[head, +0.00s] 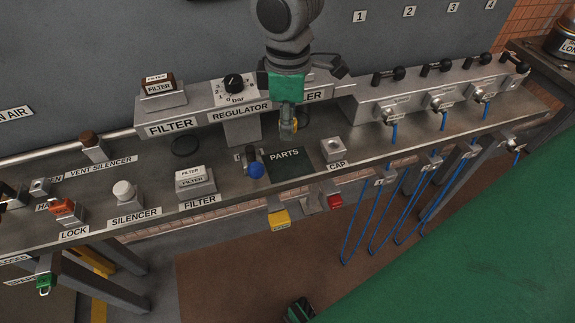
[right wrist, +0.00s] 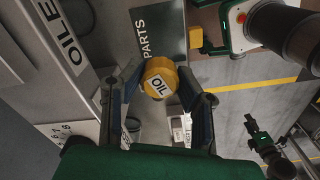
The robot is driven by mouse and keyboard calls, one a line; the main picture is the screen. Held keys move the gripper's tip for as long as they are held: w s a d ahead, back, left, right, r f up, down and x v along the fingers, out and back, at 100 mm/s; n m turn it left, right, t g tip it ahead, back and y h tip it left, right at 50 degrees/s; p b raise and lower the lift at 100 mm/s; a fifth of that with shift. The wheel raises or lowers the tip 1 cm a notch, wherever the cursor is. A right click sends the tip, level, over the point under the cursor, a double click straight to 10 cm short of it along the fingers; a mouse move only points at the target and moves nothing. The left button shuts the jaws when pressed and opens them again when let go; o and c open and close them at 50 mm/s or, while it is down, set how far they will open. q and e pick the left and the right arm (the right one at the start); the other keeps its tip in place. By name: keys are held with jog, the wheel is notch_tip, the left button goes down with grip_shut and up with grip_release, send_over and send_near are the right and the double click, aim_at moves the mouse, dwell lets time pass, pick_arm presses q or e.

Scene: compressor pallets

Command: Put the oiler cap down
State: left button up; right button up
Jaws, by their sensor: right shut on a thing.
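The yellow oiler cap (head: 291,126) is held between the fingertips of my right gripper (head: 288,122), which points down over the bench. A dark mat marked PARTS (head: 290,168) lies on the bench just in front of the cap in the head view. The mat (right wrist: 158,22) also shows beyond the cap in the right wrist view. The cap appears above the bench, apart from the mat. My left gripper is not identifiable in either view.
A blue-knobbed part (head: 256,170) stands just left of the mat. A grey block (head: 333,149) behind the CAP label stands to its right. The raised REGULATOR and FILTER shelf (head: 205,122) is behind. A row of valves (head: 440,103) stands at the right.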

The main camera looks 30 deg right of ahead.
aim_at(288, 164)
notch_tip(288, 164, down, 9)
jog(key=shift+f+b, duration=0.1)
jog(key=shift+b, duration=0.8)
jog(key=o, duration=1)
jog(key=shift+f, duration=0.1)
notch_tip(288, 164, up, 12)
jog(key=p, duration=0.2)
jog(key=shift+p, duration=0.3)
